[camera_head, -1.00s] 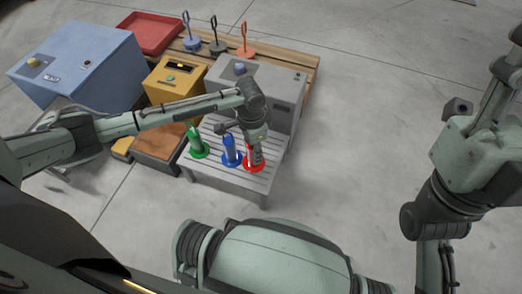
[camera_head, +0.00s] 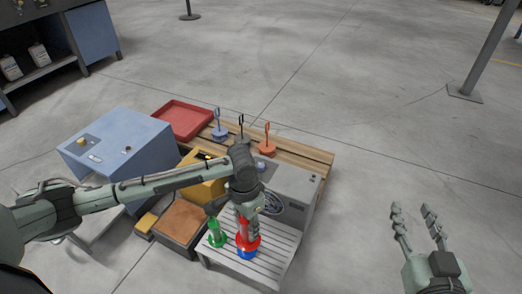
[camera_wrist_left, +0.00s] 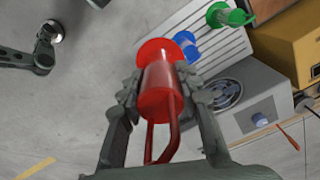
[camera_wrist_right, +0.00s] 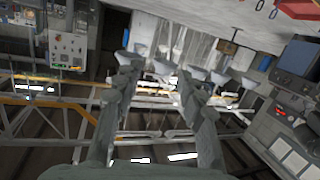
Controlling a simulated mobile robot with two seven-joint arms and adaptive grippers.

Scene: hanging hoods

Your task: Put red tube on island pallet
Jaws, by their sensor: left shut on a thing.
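My left gripper (camera_head: 246,220) is shut on the red tube (camera_wrist_left: 160,88). In the left wrist view the tube lies between the fingers, with its round flange beyond the fingertips and its loop handle toward the wrist. In the head view the red flange (camera_head: 248,243) shows below my gripper, overlapping the blue tube (camera_head: 246,254). The wooden pallet (camera_head: 312,157) lies farther back, carrying machines, a red tray (camera_head: 182,120) and several looped stands. My right gripper (camera_head: 414,212) is open and empty above the floor at the right.
The green tube (camera_head: 216,236) and blue tube stand on a slatted grey table (camera_head: 268,262). A blue machine (camera_head: 115,150) stands left. Floor to the right is clear.

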